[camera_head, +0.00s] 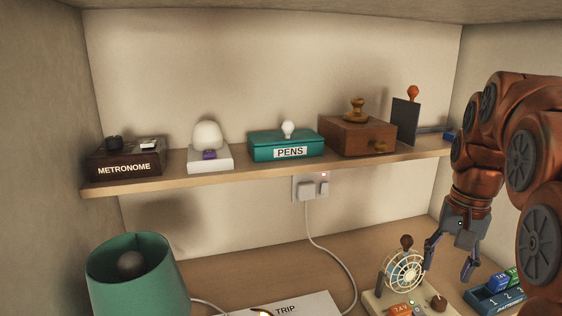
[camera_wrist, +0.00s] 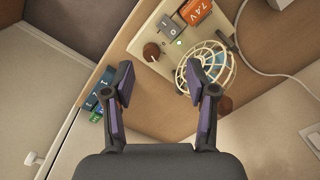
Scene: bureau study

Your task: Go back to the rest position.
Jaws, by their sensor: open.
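My gripper (camera_head: 450,259) hangs at the right over the desk, pointing down, at the end of my copper-coloured arm. Its two fingers are apart with nothing between them. In the wrist view my gripper (camera_wrist: 159,92) is also open and empty, above bare desk. A cream device with a round wire-guarded fan (camera_head: 404,270) stands just left of my gripper. The wire guard (camera_wrist: 205,68) lies close to the right finger in the wrist view. A blue numbered battery tray (camera_head: 482,296) is to the right of my gripper.
A green lampshade (camera_head: 138,277) stands front left. A white cable (camera_head: 331,254) crosses the desk.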

